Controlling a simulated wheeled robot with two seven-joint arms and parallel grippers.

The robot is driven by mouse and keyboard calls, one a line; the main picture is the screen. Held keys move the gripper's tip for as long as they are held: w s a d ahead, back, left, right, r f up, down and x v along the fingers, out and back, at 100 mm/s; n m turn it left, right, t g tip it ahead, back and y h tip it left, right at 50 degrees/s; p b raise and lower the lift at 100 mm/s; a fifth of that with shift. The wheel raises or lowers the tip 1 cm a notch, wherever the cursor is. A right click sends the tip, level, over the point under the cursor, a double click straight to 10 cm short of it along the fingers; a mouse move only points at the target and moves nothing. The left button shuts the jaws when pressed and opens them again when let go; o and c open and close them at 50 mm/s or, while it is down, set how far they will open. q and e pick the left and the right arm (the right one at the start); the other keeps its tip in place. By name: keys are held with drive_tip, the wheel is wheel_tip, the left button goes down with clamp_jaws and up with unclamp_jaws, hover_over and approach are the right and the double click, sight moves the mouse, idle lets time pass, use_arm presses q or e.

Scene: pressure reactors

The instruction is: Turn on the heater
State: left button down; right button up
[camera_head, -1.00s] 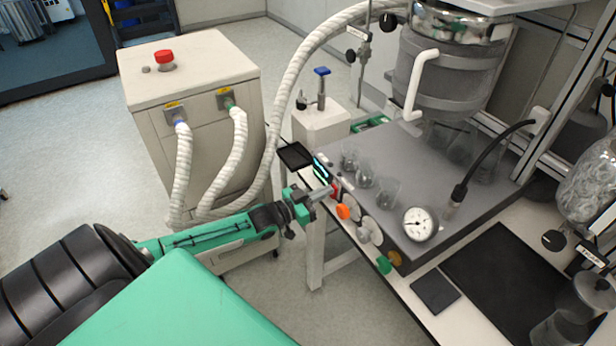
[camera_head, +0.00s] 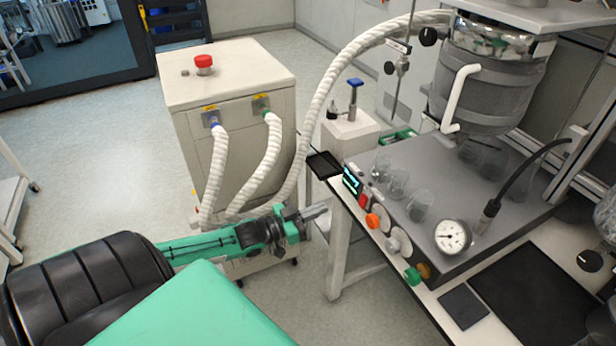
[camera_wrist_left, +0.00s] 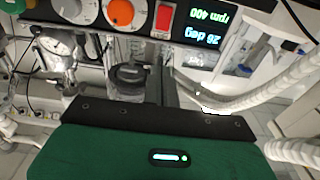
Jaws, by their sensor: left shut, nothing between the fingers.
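The control panel on the front of the grey bench unit has a lit display (camera_head: 351,180), a red rocker switch (camera_head: 363,201) and an orange knob (camera_head: 373,221). In the left wrist view the display (camera_wrist_left: 208,24) shows a 400 rpm line and a deg line, upside down. The red switch (camera_wrist_left: 164,19) lies between the display and the orange knob (camera_wrist_left: 121,13). My left gripper (camera_head: 322,211) is shut and empty, to the left of the switch and apart from it. Its fingers (camera_wrist_left: 165,82) show below the switch in the wrist view. My right gripper is not in view.
A grey knob (camera_head: 398,242) and a green knob (camera_head: 412,276) sit along the panel. Glass beakers (camera_head: 398,184) and a gauge (camera_head: 452,236) are on the unit. A white cabinet (camera_head: 228,90) with ribbed hoses (camera_head: 217,170) stands left. Floor is open between cabinet and bench.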

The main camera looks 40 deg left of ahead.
use_arm(q)
drive_tip(key=shift+s+a+r, duration=0.1)
drive_tip(key=shift+s+a, duration=0.15)
drive_tip(key=shift+s, duration=0.3)
drive_tip(key=shift+s+a+r, duration=0.1)
drive_tip(key=shift+s+a, duration=0.1)
drive_tip(key=shift+s, duration=0.3)
drive_tip(key=shift+f, duration=0.1)
